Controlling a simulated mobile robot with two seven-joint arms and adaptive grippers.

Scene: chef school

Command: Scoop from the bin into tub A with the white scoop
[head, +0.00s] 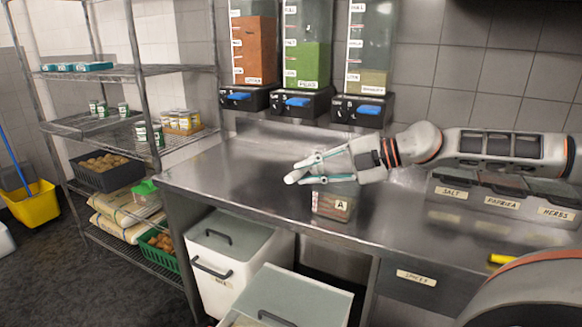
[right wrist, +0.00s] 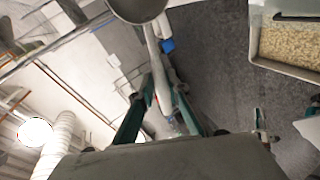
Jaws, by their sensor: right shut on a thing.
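My right gripper (head: 304,169) is above the steel counter, shut on the white scoop. In the right wrist view the scoop's white handle (right wrist: 150,45) runs between the teal fingers, with its bowl (right wrist: 137,8) cut off by the top edge. What the bowl holds cannot be seen. Tub A (head: 332,206), a small clear tub with an "A" label, stands on the counter below the gripper; something brownish shows inside. An open bin (right wrist: 268,62) of pale pieces shows at the right of the wrist view.
A white lidded bin (head: 216,268) and a grey-lidded bin (head: 300,292) stand below the counter's front edge. Three dispensers (head: 304,104) hang behind. Labelled spice containers (head: 508,203) sit right. A wire rack (head: 142,70) stands left. The counter left of tub A is clear.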

